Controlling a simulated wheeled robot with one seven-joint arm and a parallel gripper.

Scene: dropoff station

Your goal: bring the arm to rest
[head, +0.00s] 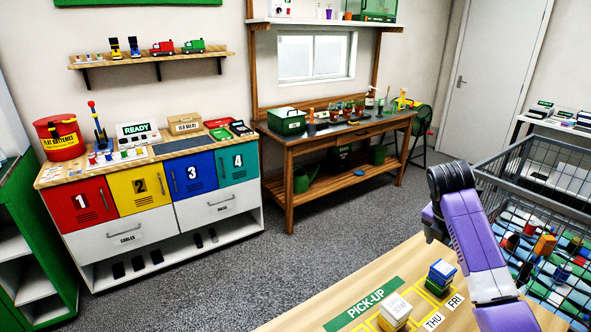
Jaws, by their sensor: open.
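My arm (474,238) rises from the lower right of the head view, in front of the wire cage and over the right end of the pick-up counter. It is purple and pale grey, with a dark joint (451,178) at its bent top. Beyond that joint, a short purple and dark part folds down behind the near link. My gripper cannot be made out; the near link seems to hide it. Nothing is seen held.
A wooden pick-up counter (300,318) bears small boxes (441,272) close left of my arm. A wire cage (497,183) with many items stands close right. Numbered lockers (142,189) and a workbench (284,150) are farther back. Grey floor (330,235) between is clear.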

